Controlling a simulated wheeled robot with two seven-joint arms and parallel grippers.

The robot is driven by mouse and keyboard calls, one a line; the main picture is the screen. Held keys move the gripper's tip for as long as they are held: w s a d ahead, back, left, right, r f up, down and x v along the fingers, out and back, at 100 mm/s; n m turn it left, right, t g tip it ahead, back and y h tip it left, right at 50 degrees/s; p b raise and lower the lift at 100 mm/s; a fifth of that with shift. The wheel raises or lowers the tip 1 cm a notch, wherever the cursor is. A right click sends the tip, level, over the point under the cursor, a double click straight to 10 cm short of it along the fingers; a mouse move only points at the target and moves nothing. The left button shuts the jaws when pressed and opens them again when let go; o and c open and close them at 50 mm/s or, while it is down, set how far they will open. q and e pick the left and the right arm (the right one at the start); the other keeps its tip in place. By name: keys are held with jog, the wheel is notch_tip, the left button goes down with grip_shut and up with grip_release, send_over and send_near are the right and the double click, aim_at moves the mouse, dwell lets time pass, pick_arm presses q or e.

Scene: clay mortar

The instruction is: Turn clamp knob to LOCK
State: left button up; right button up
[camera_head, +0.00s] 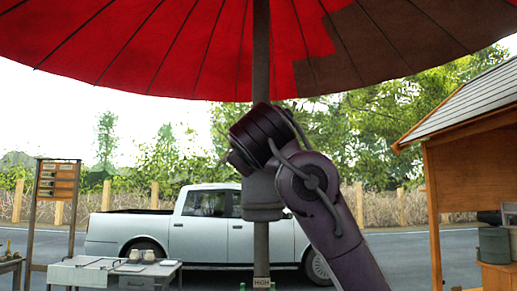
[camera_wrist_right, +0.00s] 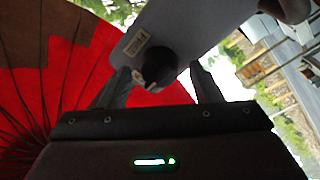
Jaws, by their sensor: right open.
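My right gripper (camera_wrist_right: 160,78) is open, with one finger on each side of the knob and gaps showing between. I cannot tell how deep the fingers reach. The knob's pointer and setting do not show. In the head view my right arm rises from the lower right in front of the dark umbrella pole (camera_head: 261,60); its fingers and the knob cannot be made out. My left gripper is not in view.
A red and brown umbrella canopy (camera_head: 150,50) spreads overhead. Behind are a pale pickup truck (camera_head: 205,235), a table with cups (camera_head: 105,265) at left and a wooden stall (camera_head: 470,185) at right.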

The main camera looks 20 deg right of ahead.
jog(key=b+v, duration=0.3)
jog(key=v, duration=0.4)
jog(key=shift+s, duration=0.35)
